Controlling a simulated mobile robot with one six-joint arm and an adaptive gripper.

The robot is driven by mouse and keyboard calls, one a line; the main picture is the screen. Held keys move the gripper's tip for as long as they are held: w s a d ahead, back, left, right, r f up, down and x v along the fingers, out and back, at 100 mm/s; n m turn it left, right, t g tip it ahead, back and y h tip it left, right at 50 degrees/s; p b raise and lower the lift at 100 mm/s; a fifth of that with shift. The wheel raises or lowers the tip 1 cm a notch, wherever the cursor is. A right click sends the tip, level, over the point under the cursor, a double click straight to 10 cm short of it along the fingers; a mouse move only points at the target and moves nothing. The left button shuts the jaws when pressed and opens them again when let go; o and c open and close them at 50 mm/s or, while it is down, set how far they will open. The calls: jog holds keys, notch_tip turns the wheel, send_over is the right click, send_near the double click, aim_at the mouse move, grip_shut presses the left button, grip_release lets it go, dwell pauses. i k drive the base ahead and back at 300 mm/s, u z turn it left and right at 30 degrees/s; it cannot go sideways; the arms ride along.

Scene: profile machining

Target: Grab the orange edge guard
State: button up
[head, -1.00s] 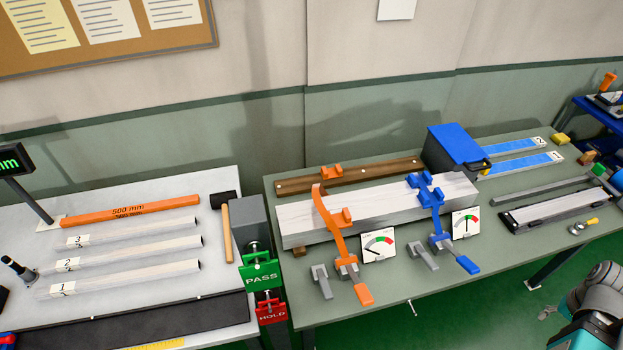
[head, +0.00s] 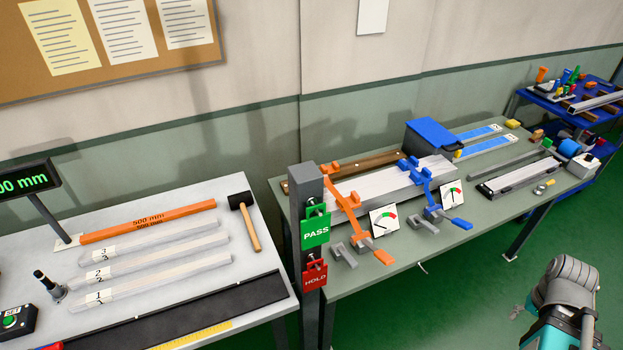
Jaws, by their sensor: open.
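On the green-grey bench in the head view, a small orange block (head: 351,199) sits at the front edge of a pale grey profile (head: 400,187), beside the arm of an orange clamp (head: 363,222). Another small orange piece shows at the back by the brown rail (head: 385,161), partly behind the clamp. I cannot tell for sure which orange piece is the edge guard. A blue clamp (head: 429,186) stands farther right on the same profile. My gripper is out of view; only a grey and teal part of my arm shows at the lower right.
A post with green PASS (head: 315,230) and red HOLD (head: 314,276) signs stands between the benches. The left white bench holds an orange 500 mm bar (head: 148,221), several pale profiles and a mallet (head: 245,220). A blue cart (head: 585,112) stands far right. Green floor (head: 450,300) is open in front.

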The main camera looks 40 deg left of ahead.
aim_at(334, 167)
jog(key=z, duration=0.05)
jog(key=k, duration=1.55)
jog(key=u, duration=1.5)
jog(key=i, duration=1)
jog(key=z, duration=0.05)
